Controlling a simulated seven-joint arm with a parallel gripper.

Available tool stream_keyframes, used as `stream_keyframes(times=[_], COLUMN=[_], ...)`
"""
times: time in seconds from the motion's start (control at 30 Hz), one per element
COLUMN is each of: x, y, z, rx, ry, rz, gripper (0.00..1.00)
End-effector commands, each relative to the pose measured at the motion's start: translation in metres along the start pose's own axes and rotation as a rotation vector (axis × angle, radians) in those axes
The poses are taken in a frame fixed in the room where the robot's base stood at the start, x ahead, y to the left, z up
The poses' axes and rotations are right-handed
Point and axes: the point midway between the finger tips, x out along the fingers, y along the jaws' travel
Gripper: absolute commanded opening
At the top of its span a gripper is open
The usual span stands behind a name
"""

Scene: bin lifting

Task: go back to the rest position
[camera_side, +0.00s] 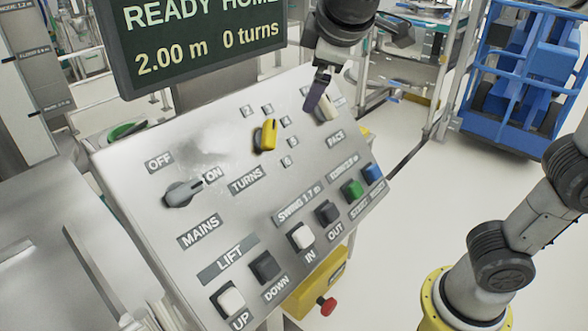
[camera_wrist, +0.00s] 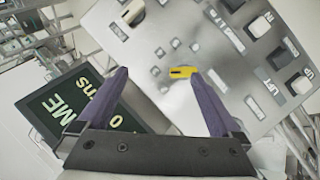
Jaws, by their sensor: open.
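My gripper (camera_side: 318,100) hangs over the upper right of the sloped control panel (camera_side: 225,200) in the side view, its finger in front of the white PACE knob (camera_side: 331,106). In the wrist view my gripper (camera_wrist: 160,76) has its two purple fingers wide apart with nothing between them. The yellow TURNS knob (camera_side: 266,134) stands on the panel; it shows near the right fingertip in the wrist view (camera_wrist: 184,72). I cannot tell the exact gap to the panel. The screen (camera_side: 205,45) reads READY, HOME, 2.00 m, 0 turns.
A grey MAINS knob (camera_side: 182,193) sits at the panel's left. White, black, green and blue buttons line its lower edge. A yellow box with a red stop button (camera_side: 328,306) is below. A blue cart (camera_side: 520,80) stands at the back right. Open floor lies right of the panel.

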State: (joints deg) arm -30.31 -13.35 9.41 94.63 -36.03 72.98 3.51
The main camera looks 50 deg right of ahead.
Motion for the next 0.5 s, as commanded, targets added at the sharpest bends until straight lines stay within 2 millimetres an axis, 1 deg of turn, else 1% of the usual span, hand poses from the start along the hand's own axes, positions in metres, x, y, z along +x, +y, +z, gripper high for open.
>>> stream_keyframes(times=[0.03,0.07,0.1,0.17,0.2,0.27,0.3,0.37,0.4,0.5], x=[0.001,0.002,0.003,0.006,0.007,0.01,0.012,0.017,0.019,0.027], y=[0.015,0.018,0.021,0.017,0.011,-0.002,-0.013,-0.031,-0.044,-0.073], z=[0.03,0.047,0.07,0.103,0.123,0.15,0.165,0.185,0.195,0.211], rx=[0.07,0.107,0.16,0.235,0.285,0.36,0.408,0.476,0.517,0.593], ry=[-0.02,-0.029,-0.039,-0.05,-0.052,-0.052,-0.049,-0.042,-0.036,-0.019], rz=[-0.007,-0.016,-0.035,-0.067,-0.092,-0.129,-0.154,-0.192,-0.217,-0.275], gripper=[1.0,1.0,1.0,1.0,1.0,1.0,1.0,1.0,1.0,1.0])
